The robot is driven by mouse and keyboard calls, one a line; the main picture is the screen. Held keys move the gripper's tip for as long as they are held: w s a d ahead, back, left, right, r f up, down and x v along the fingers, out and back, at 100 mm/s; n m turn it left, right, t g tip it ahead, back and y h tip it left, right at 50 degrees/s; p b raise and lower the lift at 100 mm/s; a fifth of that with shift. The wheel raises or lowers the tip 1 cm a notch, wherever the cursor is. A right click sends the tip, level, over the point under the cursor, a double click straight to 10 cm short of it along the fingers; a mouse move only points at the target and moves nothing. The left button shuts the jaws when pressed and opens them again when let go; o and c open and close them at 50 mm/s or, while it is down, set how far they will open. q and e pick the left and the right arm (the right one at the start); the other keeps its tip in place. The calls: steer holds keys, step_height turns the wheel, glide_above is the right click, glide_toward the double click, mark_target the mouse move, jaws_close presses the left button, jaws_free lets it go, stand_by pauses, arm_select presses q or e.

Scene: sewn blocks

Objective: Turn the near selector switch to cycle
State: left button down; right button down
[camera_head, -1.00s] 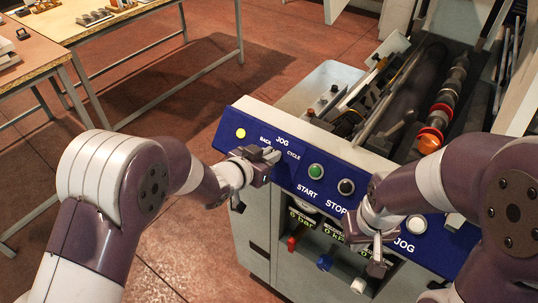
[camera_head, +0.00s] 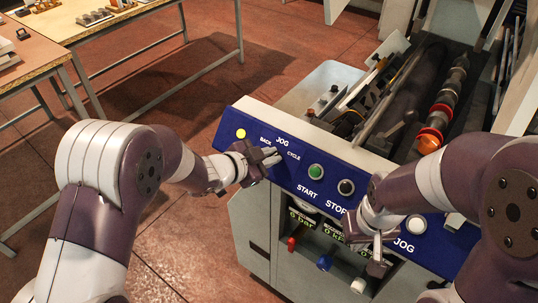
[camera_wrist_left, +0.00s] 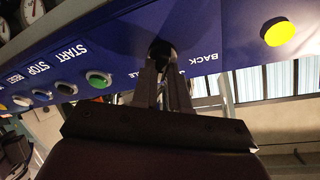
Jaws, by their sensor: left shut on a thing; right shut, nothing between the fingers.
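The near selector switch (camera_wrist_left: 160,52) is a dark knob on the blue control panel (camera_head: 326,176), among the labels BACK, JOG and CYCLE. In the left wrist view my left gripper (camera_wrist_left: 162,72) has its fingers shut on the knob, which shows only in part at the fingertips. In the head view my left gripper (camera_head: 272,157) reaches the panel from the left and hides the knob, so its pointing direction cannot be read. My right gripper (camera_head: 378,258) is shut and empty, low in front of the panel's right part.
On the panel are a yellow lamp (camera_head: 241,133), a green START button (camera_head: 316,171), a black STOP button (camera_head: 346,187) and a white JOG button (camera_head: 416,225). Red, blue and white knobs sit below. Rollers (camera_head: 437,115) lie behind. Tables stand at the far left.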

arm_select(q)
steer(key=shift+m+g+p, duration=0.3)
steer(key=shift+m+g, duration=0.2)
steer(key=shift+m, duration=1.7)
steer(key=c, duration=1.1)
jaws_free()
steer(key=shift+d, duration=0.1)
steer(key=shift+c, duration=0.2)
steer(key=v, duration=1.2)
steer(key=shift+a+p, duration=0.3)
steer(key=shift+a, duration=0.05)
steer(key=shift+s, duration=0.15)
